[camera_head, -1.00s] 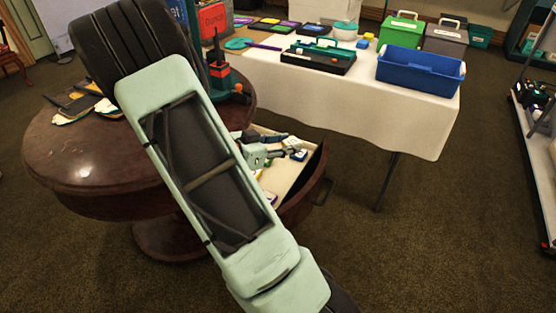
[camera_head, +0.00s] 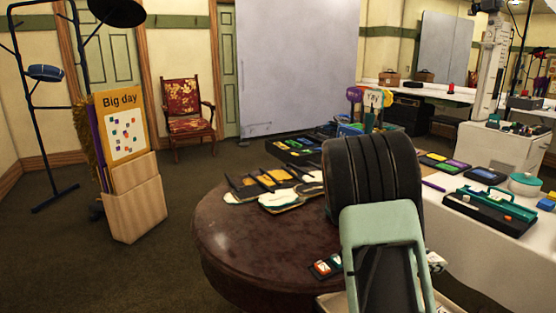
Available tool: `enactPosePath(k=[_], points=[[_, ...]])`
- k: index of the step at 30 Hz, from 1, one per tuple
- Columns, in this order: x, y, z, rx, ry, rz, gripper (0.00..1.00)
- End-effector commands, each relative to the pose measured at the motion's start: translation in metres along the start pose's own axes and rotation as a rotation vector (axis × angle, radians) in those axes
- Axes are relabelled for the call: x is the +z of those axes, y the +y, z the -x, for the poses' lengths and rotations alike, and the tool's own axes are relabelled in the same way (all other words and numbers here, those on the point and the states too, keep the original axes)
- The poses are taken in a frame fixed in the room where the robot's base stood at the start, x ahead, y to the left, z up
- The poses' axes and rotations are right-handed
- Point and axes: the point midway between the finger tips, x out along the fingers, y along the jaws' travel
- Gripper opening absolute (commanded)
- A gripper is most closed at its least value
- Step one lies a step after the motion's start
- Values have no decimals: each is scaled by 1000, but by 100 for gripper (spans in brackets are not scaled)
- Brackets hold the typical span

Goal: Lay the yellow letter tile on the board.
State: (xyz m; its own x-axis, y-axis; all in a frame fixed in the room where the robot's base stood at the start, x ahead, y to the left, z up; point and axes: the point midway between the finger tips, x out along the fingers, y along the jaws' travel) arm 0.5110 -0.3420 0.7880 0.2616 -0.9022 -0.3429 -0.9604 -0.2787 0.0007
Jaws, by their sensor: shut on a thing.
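I cannot make out the yellow letter tile. Which thing is the board is unclear: an upright yellow "Big day" panel (camera_head: 122,125) with small coloured squares stands in a tan holder at left, and a small dark piece with red and green squares (camera_head: 325,267) is at the round table's front edge, partly behind my arm. My arm rises from the bottom right of centre in front of the table. My gripper is not visible; the arm covers the place beyond it. Small white and dark shapes (camera_head: 436,261) right of the arm are too small to identify.
The round brown table (camera_head: 235,238) has bare surface at its left and front. Dark-handled items with pale pads (camera_head: 280,190) lie on its far side. A white-covered table (camera_head: 480,235) at right carries a teal-and-black case (camera_head: 490,210). A red chair (camera_head: 187,108) stands behind.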

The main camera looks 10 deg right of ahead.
Motion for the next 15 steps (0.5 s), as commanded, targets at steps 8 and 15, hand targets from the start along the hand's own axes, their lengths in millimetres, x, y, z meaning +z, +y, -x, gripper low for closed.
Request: enactPosePath(k=[8,15], points=[[-10,-98,73,-407,0,145,11],[-3,-154,156,-723,0,261,11]])
